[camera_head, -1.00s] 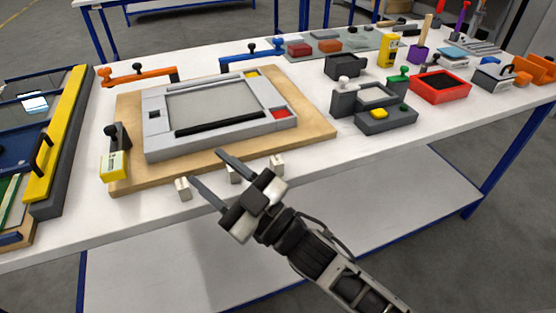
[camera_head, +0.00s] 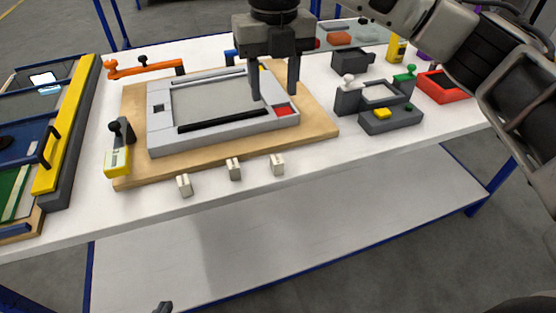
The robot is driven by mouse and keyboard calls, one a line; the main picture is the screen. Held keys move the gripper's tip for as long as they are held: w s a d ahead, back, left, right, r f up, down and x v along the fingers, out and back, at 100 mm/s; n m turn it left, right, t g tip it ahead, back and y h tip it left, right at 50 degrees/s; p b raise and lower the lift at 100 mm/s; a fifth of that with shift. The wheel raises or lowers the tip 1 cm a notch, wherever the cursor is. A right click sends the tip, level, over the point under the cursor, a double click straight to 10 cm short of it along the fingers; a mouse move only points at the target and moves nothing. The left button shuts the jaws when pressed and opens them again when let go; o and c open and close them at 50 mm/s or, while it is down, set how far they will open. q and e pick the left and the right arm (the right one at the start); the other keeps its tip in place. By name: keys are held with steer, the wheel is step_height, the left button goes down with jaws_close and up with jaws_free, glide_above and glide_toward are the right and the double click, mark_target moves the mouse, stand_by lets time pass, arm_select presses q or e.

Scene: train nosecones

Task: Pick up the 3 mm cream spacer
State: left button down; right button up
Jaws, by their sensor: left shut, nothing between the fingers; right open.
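Three small cream blocks stand in a row on the white table near its front edge: a left one (camera_head: 184,186), a middle one (camera_head: 233,170) and a right one (camera_head: 277,165). They look like spacers; I cannot tell which is 3 mm. My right gripper (camera_head: 274,97) hangs fingers-down over the right part of the grey frame (camera_head: 165,140), behind the blocks. It is open, with nothing visible between its fingers. Only a dark tip of my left gripper (camera_head: 165,307) shows at the bottom edge, in front of the table; it is shut and empty.
The grey frame lies on a wooden board (camera_head: 322,128). A yellow-and-black block (camera_head: 117,162) stands at the board's left. A dark fixture (camera_head: 390,118) with a yellow button is to the right, with a red tray (camera_head: 440,86) behind. The table strip around the blocks is clear.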

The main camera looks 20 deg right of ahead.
steer(key=p, duration=0.1)
glide_above(276, 157)
steer(key=f, duration=1)
steer(key=shift+w+d+f, duration=0.1)
steer(key=shift+w+f, duration=0.05)
steer(key=shift+w, duration=0.25)
steer(key=f, duration=0.2)
steer(key=s+f+p, duration=0.1)
steer(key=f, duration=0.1)
steer(key=shift+f, duration=0.4)
steer(key=shift+w+f, duration=0.1)
steer(key=shift+f, duration=0.15)
arm_select(q)
steer(key=shift+a+r, duration=0.2)
steer(key=shift+r, duration=0.35)
arm_select(e)
jaws_close()
